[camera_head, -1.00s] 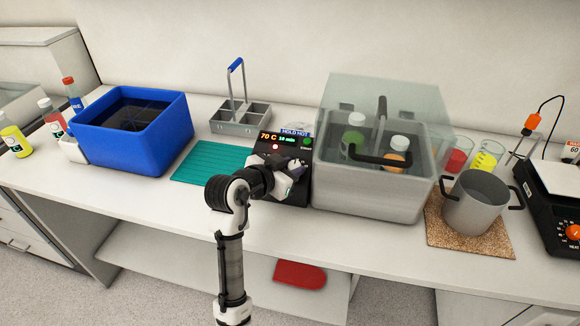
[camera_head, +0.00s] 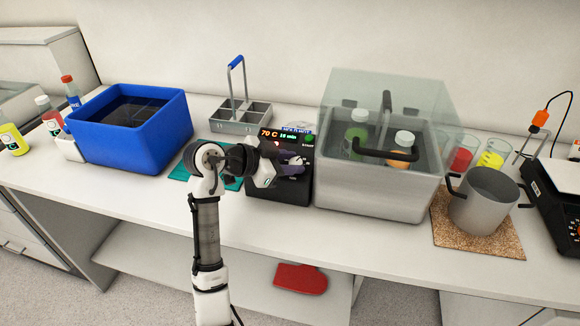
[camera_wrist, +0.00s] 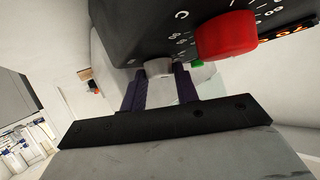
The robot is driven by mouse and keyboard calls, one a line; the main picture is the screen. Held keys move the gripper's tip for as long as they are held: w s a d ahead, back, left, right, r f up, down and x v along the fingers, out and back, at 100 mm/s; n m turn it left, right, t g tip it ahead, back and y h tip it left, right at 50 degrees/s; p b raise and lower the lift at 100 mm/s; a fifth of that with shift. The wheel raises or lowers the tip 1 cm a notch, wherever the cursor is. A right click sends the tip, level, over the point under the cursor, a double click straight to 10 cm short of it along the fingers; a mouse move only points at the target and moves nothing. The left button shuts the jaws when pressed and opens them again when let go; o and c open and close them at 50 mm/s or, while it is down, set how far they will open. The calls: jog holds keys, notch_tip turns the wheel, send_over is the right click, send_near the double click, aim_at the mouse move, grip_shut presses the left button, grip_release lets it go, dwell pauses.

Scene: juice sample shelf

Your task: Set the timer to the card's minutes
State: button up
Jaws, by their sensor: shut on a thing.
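The black control box (camera_head: 265,180) stands left of the grey bath. Its display (camera_head: 279,134) shows an orange 70 C and a green minutes figure, perhaps 15, too small to be sure. A small card (camera_head: 296,130) shows behind its top edge; I cannot read its minutes. My gripper (camera_head: 292,161) is at the box's front, partly covering it. In the wrist view my gripper's purple fingers (camera_wrist: 161,84) are shut on a small grey knob (camera_wrist: 158,67). A larger red knob (camera_wrist: 227,36) and a green button (camera_wrist: 197,65) sit beside it.
The grey bath (camera_head: 370,190) with a clear lid (camera_head: 385,90) is close on the right of the box. A blue bin (camera_head: 150,150), a teal mat (camera_head: 180,174) and a grey caddy (camera_head: 240,124) lie left. A pot (camera_head: 484,208) stands on a cork mat further right.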

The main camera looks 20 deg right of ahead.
jog(key=shift+m+g, duration=0.4)
jog(key=shift+m, duration=0.1)
jog(key=o, duration=1)
jog(key=shift+c, duration=0.2)
jog(key=shift+a, duration=0.1)
jog(key=b+v, duration=0.4)
jog(key=v, duration=0.9)
jog(key=shift+a+r, duration=0.25)
jog(key=shift+a, duration=0.05)
